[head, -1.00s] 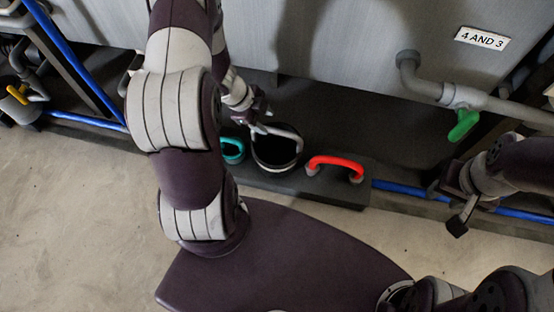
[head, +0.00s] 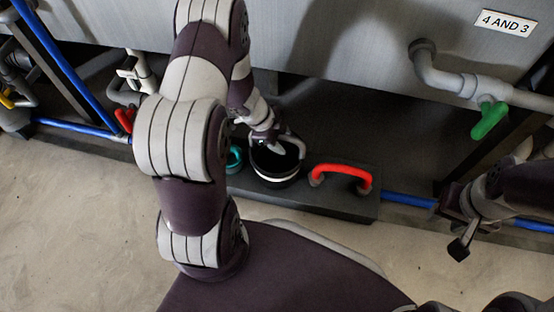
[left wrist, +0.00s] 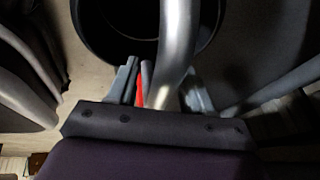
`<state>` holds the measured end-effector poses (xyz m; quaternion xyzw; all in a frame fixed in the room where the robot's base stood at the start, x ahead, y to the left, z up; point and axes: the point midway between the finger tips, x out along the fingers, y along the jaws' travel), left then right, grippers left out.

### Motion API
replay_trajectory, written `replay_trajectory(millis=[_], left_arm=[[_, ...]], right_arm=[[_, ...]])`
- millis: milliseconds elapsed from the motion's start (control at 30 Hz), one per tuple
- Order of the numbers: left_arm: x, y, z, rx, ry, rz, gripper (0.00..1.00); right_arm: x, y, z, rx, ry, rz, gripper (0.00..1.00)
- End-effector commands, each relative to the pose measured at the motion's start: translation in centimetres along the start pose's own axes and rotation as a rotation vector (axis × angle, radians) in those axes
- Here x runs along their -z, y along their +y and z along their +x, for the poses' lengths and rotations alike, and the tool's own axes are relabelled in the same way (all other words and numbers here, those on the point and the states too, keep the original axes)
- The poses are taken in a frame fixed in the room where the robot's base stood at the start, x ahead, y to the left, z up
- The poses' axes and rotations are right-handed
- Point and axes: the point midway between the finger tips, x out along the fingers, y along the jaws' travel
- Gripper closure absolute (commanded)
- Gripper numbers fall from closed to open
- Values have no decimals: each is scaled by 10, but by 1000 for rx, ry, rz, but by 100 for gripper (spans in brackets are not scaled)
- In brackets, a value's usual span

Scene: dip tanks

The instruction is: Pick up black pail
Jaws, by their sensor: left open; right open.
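The black pail (head: 276,170), with a pale band and a grey bail handle, stands on a dark ledge below the tank. My left gripper (head: 274,145) is at the pail's handle, over its mouth. In the left wrist view, the pail's dark round rim (left wrist: 88,38) is at the top, and the grey handle runs down between the open fingers of my left gripper (left wrist: 163,88). The fingers are not closed on it. My right gripper (head: 458,236) is open and empty, far right of the pail. My left arm hides part of the ledge.
A teal container (head: 235,158) stands close left of the pail. A red handle (head: 342,172) rises from the ledge on the right. A green valve lever (head: 489,120) and grey pipe are at upper right. The tank wall (head: 370,50) is behind; open floor (head: 70,210) lies left.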

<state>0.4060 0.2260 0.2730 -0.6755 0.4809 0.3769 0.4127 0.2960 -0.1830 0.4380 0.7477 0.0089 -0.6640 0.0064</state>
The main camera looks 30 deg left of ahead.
Motion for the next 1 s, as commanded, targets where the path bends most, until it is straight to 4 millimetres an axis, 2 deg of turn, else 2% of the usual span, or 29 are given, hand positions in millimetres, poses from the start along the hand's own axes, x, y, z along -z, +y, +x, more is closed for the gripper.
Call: replay_trajectory(millis=[567,600,733,767,1000], left_arm=[[-2,1,4,0,0,0,49],[-2,1,4,0,0,0,53],[-2,1,4,0,0,0,95],[-2,1,4,0,0,0,100],[-2,1,4,0,0,0,100]], right_arm=[[0,0,-2,0,0,0,57],[0,0,-2,0,0,0,57],[0,0,-2,0,0,0,57],[0,0,-2,0,0,0,57],[0,0,-2,0,0,0,57]])
